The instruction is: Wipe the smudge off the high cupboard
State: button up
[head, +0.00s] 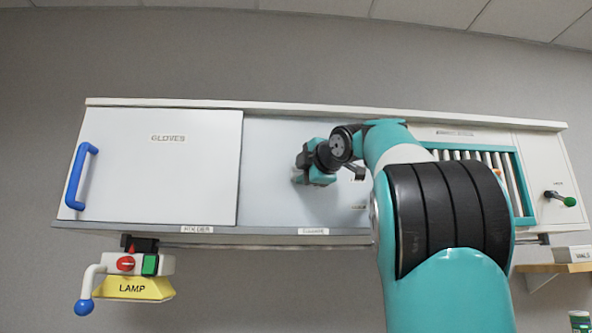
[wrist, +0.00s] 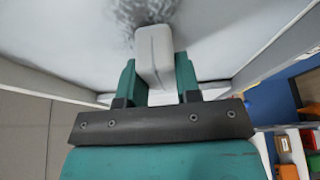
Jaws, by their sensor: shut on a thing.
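The high cupboard (head: 268,190) hangs on the wall, with a pale panel in its middle. The dark grey smudge (wrist: 127,14) shows on the pale surface at the top of the wrist view. My gripper (wrist: 160,82) is shut on a light grey block-shaped wiper (wrist: 154,50). The wiper's far end lies at the smudge and seems to touch the surface, though exact contact is hard to tell. In the head view my gripper (head: 312,165) is in front of the middle panel, and my arm hides the smudge and wiper there.
A GLOVES door (head: 160,165) with a blue handle (head: 78,176) is at left. A yellow LAMP unit (head: 133,288) hangs below it. A slatted, teal-framed section (head: 525,195) and a green-knobbed lever (head: 568,201) are at right. A small shelf (head: 560,268) stands lower right.

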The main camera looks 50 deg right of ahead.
jog(key=shift+s+d+p, duration=0.95)
jog(key=shift+s+d, duration=1.65)
jog(key=shift+s, duration=0.3)
jog(key=shift+w+a+r+b, duration=0.1)
jog(key=shift+w+a+b, duration=0.6)
jog(key=shift+w+a, duration=0.5)
jog(key=shift+w+a+r+b, duration=0.1)
jog(key=shift+w+a+b, duration=0.65)
jog(key=shift+w+a, duration=0.5)
jog(key=shift+w+a+r+b, duration=0.1)
jog(key=shift+w+a+b, duration=0.7)
jog(key=shift+w, duration=0.7)
jog(key=shift+w+a, duration=0.4)
jog(key=shift+r+p, duration=0.35)
jog(key=shift+r, duration=0.2)
jog(key=shift+s+d+p, duration=0.6)
jog(key=shift+s+d, duration=0.45)
jog(key=shift+s, duration=0.15)
jog(key=s+d+p, duration=0.2)
jog(key=s+d, duration=0.3)
jog(key=s, duration=0.1)
jog(key=shift+s+d+p, duration=0.15)
jog(key=shift+p, duration=0.15)
jog(key=shift+s, duration=0.1)
